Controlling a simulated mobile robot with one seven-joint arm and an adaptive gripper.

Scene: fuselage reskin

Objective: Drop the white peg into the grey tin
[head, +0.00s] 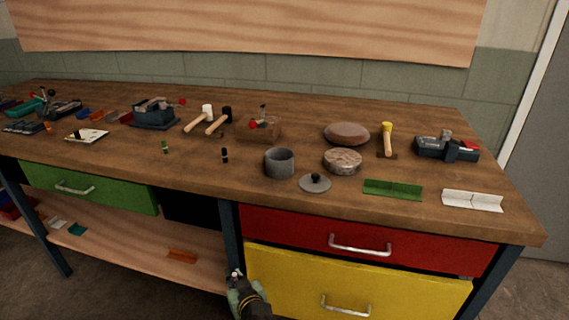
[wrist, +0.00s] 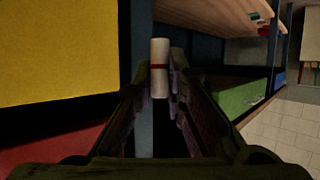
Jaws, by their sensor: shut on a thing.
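The white peg (wrist: 159,54) has a red band and stands out between my gripper's fingers (wrist: 160,88) in the wrist view. My gripper (head: 237,281) is shut on it, low in front of the bench and below the bench top in the head view. Only a small pale end of the peg (head: 236,273) shows there. The grey tin (head: 280,164) stands open on the bench top near the front edge, above and to the right of my gripper in the picture. The inside bottom of the tin is hidden.
A grey lid with a black knob (head: 315,184) lies right of the tin. A round stone-like block (head: 342,162) stands behind the lid. A small dark cylinder (head: 224,155) stands left of the tin. The red drawer (head: 300,226) and yellow drawer (head: 290,275) are beside my gripper.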

